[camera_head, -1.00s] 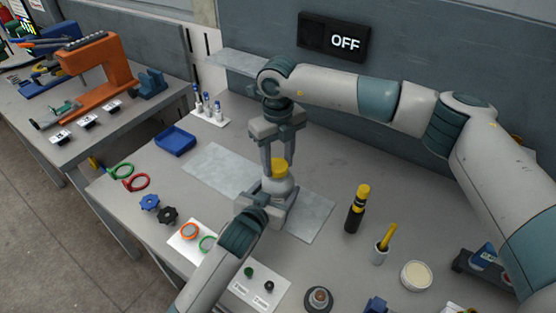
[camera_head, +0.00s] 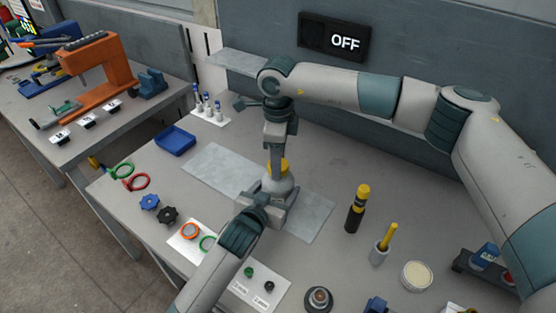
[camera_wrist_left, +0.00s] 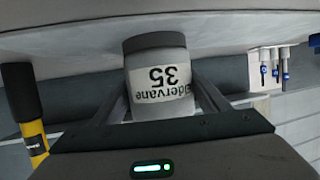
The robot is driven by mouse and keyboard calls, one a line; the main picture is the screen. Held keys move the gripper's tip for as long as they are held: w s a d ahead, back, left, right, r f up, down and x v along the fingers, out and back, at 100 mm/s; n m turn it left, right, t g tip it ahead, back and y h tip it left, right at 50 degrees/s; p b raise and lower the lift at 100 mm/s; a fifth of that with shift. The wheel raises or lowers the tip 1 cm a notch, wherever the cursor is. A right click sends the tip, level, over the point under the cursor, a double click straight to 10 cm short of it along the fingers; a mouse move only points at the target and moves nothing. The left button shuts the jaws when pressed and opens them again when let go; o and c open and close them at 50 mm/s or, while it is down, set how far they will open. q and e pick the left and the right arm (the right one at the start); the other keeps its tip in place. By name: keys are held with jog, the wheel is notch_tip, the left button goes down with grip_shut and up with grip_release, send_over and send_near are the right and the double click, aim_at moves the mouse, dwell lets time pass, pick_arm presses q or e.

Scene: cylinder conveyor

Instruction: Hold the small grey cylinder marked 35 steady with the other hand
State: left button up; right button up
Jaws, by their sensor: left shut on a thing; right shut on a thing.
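A blue tray (camera_head: 175,141) and rings lie to the left. A flat grey plate (camera_head: 220,168) is on the table. The wall sign (camera_head: 336,39) reads OFF.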

jog(key=shift+r, duration=0.25)
dwell(0.7)
jog(key=shift+r, duration=0.75)
jog(key=shift+r, duration=0.15)
jog(key=shift+r, duration=2)
pick_arm(q)
jog(key=o, duration=2.2)
jog(key=shift+c, duration=0.2)
